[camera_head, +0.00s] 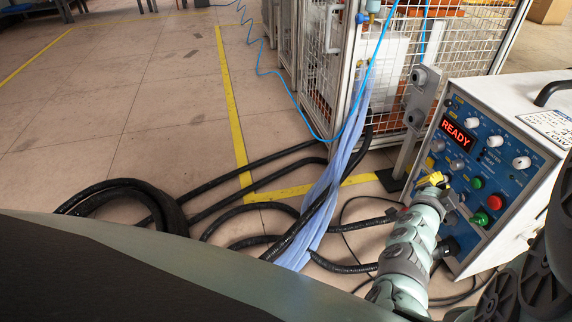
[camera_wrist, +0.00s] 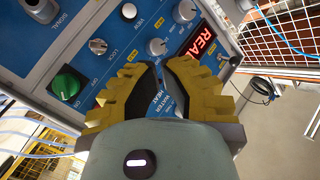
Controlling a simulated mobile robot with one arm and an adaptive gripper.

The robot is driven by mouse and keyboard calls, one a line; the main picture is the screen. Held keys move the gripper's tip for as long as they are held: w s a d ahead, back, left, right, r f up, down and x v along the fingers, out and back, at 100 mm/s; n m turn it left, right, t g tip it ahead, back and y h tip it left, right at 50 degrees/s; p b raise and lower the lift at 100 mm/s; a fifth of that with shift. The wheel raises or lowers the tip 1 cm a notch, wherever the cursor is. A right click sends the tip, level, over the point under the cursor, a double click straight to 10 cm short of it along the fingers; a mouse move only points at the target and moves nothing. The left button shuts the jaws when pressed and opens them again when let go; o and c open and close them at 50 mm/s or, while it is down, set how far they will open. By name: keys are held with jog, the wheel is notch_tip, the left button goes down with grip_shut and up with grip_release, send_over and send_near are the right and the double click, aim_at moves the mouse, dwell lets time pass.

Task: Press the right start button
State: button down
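The induction heater (camera_head: 520,150) is a white box with a blue control panel (camera_head: 470,165) at the right of the head view. Its red display (camera_head: 457,135) reads READY. The panel carries white knobs, a small green button (camera_head: 477,183), a red button (camera_head: 494,202) and a green knob (camera_head: 480,219), which also shows in the wrist view (camera_wrist: 66,84). I cannot tell which control is the right start button. My gripper (camera_head: 434,180), with yellow and black fingers, is in front of the panel. In the wrist view its fingertips (camera_wrist: 160,66) nearly meet, with nothing held between them.
A grey post with two round grey controls, an upper one (camera_head: 418,76) and a lower one (camera_head: 414,118), stands left of the heater. A mesh cage (camera_head: 330,60) is behind it. Black cables (camera_head: 290,225) and bluish hoses (camera_head: 325,195) lie left of my arm.

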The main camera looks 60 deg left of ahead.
aim_at(476, 183)
jog(key=shift+w+d+b, duration=0.3)
jog(key=shift+w+d, duration=0.05)
jog(key=shift+w, duration=0.55)
jog(key=shift+w+d+b, duration=0.25)
jog(key=shift+w+d, duration=0.1)
jog(key=shift+w, duration=0.55)
jog(key=shift+w+d+b, duration=0.3)
jog(key=shift+w+d, duration=0.05)
jog(key=shift+w, duration=0.55)
jog(key=c, duration=1.7)
grip_release()
jog(key=shift+w, duration=0.15)
grip_shut()
jog(key=shift+w+d, duration=0.1)
jog(key=shift+w, duration=0.15)
jog(key=shift+w+d+b, duration=0.2)
jog(key=shift+w+b, duration=0.2)
jog(key=shift+b, duration=0.05)
jog(key=shift+s+a+p, duration=0.3)
jog(key=shift+s+p, duration=0.15)
jog(key=shift+s, duration=0.4)
jog(key=shift+a+r, duration=0.1)
